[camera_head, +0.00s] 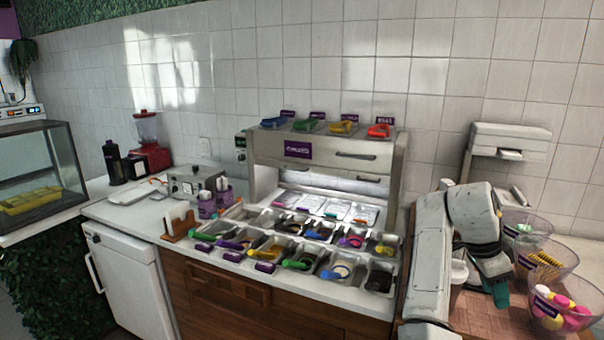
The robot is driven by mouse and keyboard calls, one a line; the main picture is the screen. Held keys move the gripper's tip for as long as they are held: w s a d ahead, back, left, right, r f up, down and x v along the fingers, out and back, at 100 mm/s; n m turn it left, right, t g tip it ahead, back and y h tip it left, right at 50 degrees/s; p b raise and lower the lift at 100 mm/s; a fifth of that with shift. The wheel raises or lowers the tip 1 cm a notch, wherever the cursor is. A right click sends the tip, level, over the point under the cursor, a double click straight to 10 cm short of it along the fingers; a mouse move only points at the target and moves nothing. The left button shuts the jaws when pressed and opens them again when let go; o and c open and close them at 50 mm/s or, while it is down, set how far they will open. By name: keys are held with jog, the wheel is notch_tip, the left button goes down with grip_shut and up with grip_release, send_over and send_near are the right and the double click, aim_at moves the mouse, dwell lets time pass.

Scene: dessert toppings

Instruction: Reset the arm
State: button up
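My white arm (430,250) rises at the right and bends over at the top, with its end pointing down. My gripper (498,284) is at the lower end, in front of the wooden surface and just left of the clear bowls. It is small and partly hidden by the arm. A teal piece shows at its tip. I cannot tell whether that is a finger or a held thing, nor whether the gripper is open or shut.
Clear bowls (563,300) with colourful contents stand close right of my gripper. The topping counter (345,295) with several metal trays and coloured-handled utensils is to the left. A white dispenser (505,142) is on the wall behind. A glass case (38,165) stands far left.

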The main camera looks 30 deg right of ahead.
jog(key=s+a+f+n+t, duration=0.1)
jog(key=s+a+f+n, duration=0.2)
jog(key=a+f+n, duration=0.4)
jog(key=s+a+f+n+t, duration=0.25)
jog(key=a+f+n, duration=0.25)
jog(key=f, duration=0.5)
jog(key=s+a+f+n+y, duration=0.2)
jog(key=s+a+f+n, duration=0.1)
jog(key=s+a+n, duration=0.2)
jog(key=s+a+f+n+y, duration=0.1)
jog(key=s+a+f+n, duration=0.3)
jog(key=s+a, duration=0.5)
jog(key=a+n, duration=0.2)
jog(key=a, duration=0.2)
jog(key=shift+a+n+y, duration=0.3)
jog(key=shift+a+y, duration=0.05)
jog(key=shift+y, duration=0.05)
jog(key=shift+t, duration=0.25)
